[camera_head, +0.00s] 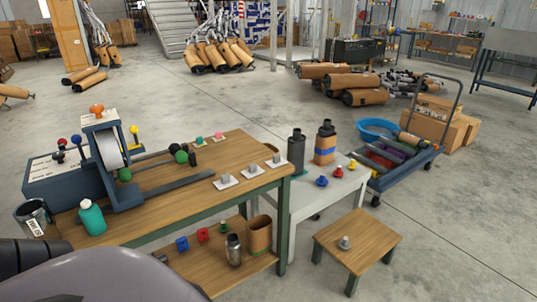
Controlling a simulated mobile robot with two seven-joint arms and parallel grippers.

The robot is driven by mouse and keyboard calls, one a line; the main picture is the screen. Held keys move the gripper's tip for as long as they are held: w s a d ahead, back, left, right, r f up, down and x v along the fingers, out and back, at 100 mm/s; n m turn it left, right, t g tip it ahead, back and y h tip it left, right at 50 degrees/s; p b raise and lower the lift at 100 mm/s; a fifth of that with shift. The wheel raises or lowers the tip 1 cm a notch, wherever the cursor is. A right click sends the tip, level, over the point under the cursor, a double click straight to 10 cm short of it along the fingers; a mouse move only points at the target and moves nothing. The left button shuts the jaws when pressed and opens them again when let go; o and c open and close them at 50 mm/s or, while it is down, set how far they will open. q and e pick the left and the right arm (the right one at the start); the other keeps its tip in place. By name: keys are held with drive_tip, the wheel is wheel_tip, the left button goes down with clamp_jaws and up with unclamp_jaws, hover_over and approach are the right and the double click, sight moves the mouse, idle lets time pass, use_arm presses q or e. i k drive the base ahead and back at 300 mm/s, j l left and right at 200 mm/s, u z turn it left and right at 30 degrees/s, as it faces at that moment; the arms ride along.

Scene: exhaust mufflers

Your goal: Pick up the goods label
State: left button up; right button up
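A small white label with dark marks (36,228) shows on the side of a dark metal cylinder (32,211), at the left end of the wooden workbench (150,222). The print is too small to read. A machine with a white roll (108,148) and an orange knob on top stands on the bench to its right. I cannot tell whether the label on the cylinder or something at this roll is the goods label. Neither gripper shows. Only part of my own arm or body fills the bottom left corner.
A teal bottle (92,217) stands close to the cylinder. Several white pads with grey pieces (226,181) lie along the bench. A white table (310,197), small wooden stool (358,240) and loaded blue cart (408,172) stand right. Floor beyond the bench is mostly open.

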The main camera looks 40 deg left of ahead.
sight(277, 160)
drive_tip(key=i+u, duration=0.35)
drive_tip(key=u, duration=0.15)
drive_tip(key=i+u, duration=0.5)
drive_tip(key=k+l, duration=0.05)
drive_tip(key=k, duration=0.05)
